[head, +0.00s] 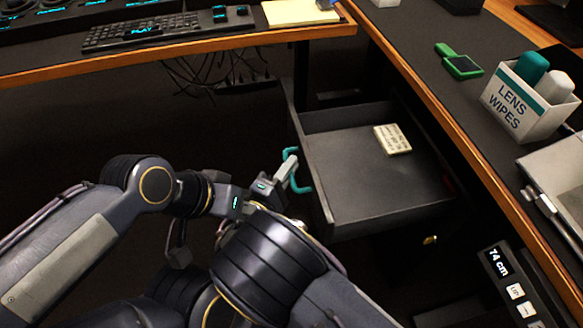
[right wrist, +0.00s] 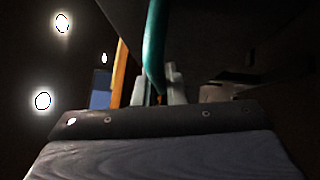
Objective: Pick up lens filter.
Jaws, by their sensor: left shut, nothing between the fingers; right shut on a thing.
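I cannot make out a lens filter in either view. A dark drawer (head: 350,195) stands pulled open under the desk, with a teal bow handle (head: 304,188) on its front. My right gripper (head: 289,170) is shut on this handle; the teal bar also shows upright between the pale fingers in the right wrist view (right wrist: 155,45). My left gripper (head: 235,203) is close to the left of it, shut and empty, with its fingers partly hidden among the arm links. A cream block with printed lines (head: 392,139) lies in the drawer toward the back.
The desk (head: 440,100) runs above the drawer's right side. A keyboard (head: 140,32) lies on the other desk. Most of the drawer floor is bare.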

